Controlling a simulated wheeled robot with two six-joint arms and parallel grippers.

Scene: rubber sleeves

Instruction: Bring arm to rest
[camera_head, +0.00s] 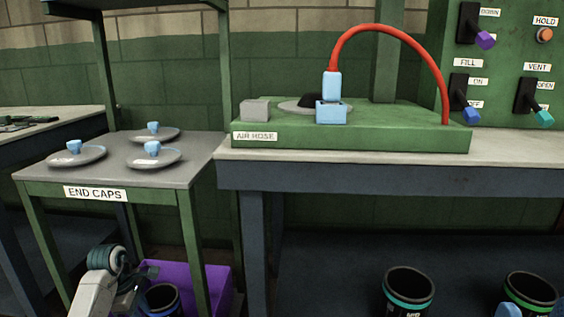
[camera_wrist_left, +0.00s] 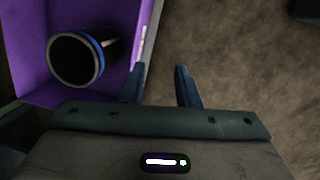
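My left arm comes in at the lower left of the head view, below the end caps table. In the left wrist view my left gripper (camera_wrist_left: 160,82) points down over the brown floor. Its two dark blue fingers are apart with nothing between them. A purple bin (camera_wrist_left: 113,10) lies just left of the fingers, with a black sleeve with a blue ring (camera_wrist_left: 76,58) in it. The bin also shows in the head view (camera_head: 213,285), with the sleeve (camera_head: 162,297) partly behind my arm.
A grey end caps table (camera_head: 105,172) holds blue caps on round plates. The air hose station (camera_head: 350,133) stands on the workbench (camera_head: 510,150), its red hose (camera_head: 390,30) arching to a blue fitting. Black sleeves with a teal ring (camera_head: 407,293) and a green ring (camera_head: 530,294) stand below.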

